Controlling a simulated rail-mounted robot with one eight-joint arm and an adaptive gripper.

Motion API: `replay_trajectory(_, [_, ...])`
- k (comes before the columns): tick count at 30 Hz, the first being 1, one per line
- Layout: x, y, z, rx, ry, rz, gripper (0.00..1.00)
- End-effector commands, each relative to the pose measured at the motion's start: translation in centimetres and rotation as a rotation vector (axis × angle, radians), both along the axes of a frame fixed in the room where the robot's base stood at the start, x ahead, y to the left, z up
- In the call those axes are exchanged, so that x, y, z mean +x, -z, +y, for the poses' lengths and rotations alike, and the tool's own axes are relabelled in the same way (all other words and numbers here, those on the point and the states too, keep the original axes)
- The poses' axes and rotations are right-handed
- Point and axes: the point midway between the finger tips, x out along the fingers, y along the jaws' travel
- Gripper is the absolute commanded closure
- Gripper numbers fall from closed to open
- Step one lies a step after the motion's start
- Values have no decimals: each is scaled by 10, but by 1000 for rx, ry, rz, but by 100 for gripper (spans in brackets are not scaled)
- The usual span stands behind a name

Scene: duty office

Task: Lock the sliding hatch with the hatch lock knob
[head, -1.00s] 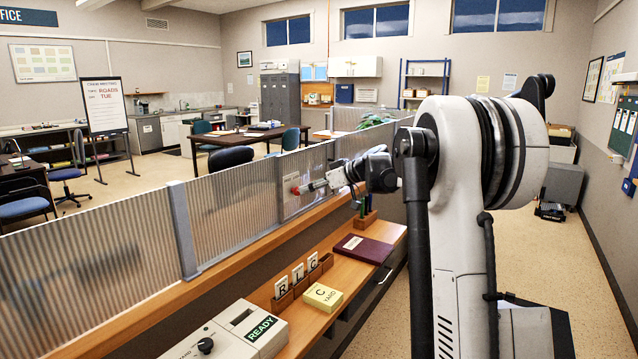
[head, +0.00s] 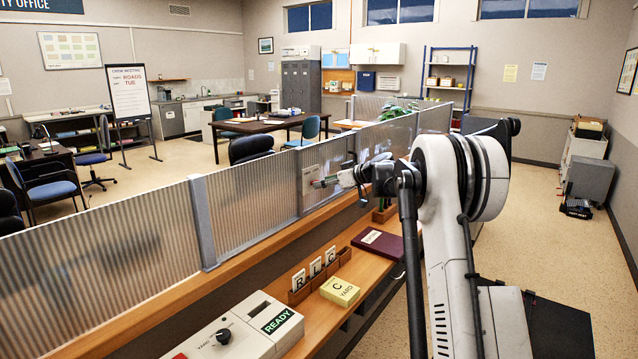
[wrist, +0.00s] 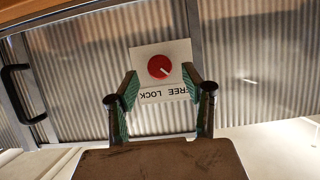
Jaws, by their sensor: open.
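The red hatch lock knob (wrist: 160,67) sits on a white plate (wrist: 143,57) on the corrugated screen. The plate's lettering, FREE and LOCK, appears upside down in the wrist view. The knob's white mark points to the lower right, on the side of the word FREE. My gripper (wrist: 160,84) is open, its green-padded fingers to either side of and just below the knob in the picture; contact is not visible. In the head view my gripper (head: 322,183) is at the screen, and the knob is mostly hidden. The corrugated hatch panel (wrist: 85,75) has a black handle (wrist: 18,92) at left.
A wooden counter (head: 325,313) runs below the screen (head: 120,235). On it are a READY box (head: 235,335), letter blocks (head: 315,268), a yellow pad (head: 340,291) and a maroon book (head: 380,242).

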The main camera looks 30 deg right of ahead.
Motion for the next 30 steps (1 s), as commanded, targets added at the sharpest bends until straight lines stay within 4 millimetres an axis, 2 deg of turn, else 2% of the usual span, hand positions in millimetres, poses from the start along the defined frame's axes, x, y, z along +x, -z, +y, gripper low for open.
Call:
replay_trajectory(3, [13, 5, 7, 0, -1, 0, 55])
replay_trajectory(7, [21, 9, 10, -1, 0, 0, 55])
replay_trajectory(18, [24, 11, 12, 0, 0, 0, 57])
replay_trajectory(27, [23, 11, 12, 0, 0, 0, 97])
replay_trajectory(28, [23, 11, 12, 0, 0, 0, 100])
replay_trajectory(30, [23, 11, 12, 0, 0, 0, 100])
